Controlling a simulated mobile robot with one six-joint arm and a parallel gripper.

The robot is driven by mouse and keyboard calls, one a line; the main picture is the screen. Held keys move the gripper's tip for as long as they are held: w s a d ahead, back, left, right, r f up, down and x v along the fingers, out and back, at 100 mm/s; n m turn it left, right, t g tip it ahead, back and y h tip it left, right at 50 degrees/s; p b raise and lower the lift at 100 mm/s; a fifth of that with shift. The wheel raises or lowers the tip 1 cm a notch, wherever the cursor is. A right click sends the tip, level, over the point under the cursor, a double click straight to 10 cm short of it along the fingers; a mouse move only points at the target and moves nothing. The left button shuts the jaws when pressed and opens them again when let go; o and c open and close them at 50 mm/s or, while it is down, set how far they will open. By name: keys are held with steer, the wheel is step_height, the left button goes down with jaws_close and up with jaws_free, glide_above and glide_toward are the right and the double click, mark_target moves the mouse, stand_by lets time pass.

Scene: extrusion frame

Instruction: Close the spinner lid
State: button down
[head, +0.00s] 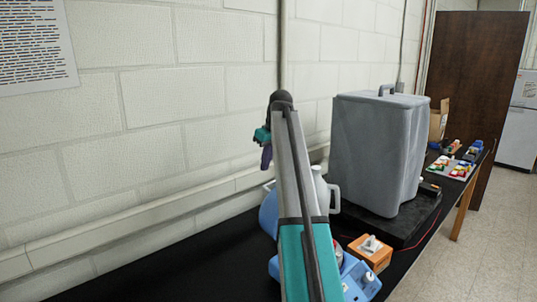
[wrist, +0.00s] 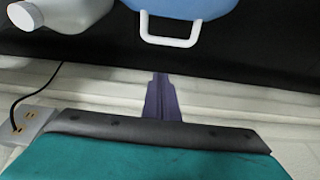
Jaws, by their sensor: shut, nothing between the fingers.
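The spinner is a blue machine (head: 360,287) on the black bench, largely hidden behind my arm in the head view. Its rounded blue lid (head: 268,214) stands raised toward the wall, left of my arm. In the wrist view the blue lid (wrist: 185,7) shows at the top edge, with a white loop handle (wrist: 170,41) on it. My gripper (head: 266,157) is above the lid near the wall, fingers pointing down. In the wrist view its purple fingers (wrist: 162,82) are together and empty, apart from the handle.
A white jug (head: 322,190) stands behind the spinner; it also shows in the wrist view (wrist: 65,12). A large grey container (head: 375,150) stands to the right. An orange box (head: 370,251) sits in front of it. The bench's left part is clear. The block wall is close behind.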

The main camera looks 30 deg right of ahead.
steer(key=shift+s+d+f+p, duration=0.1)
steer(key=shift+s+f+p, duration=0.55)
steer(key=shift+f+p, duration=0.3)
steer(key=shift+s+d+f+p, duration=0.1)
steer(key=shift+s+f+p, duration=0.6)
steer(key=shift+f, duration=0.35)
steer(key=shift+s, duration=0.1)
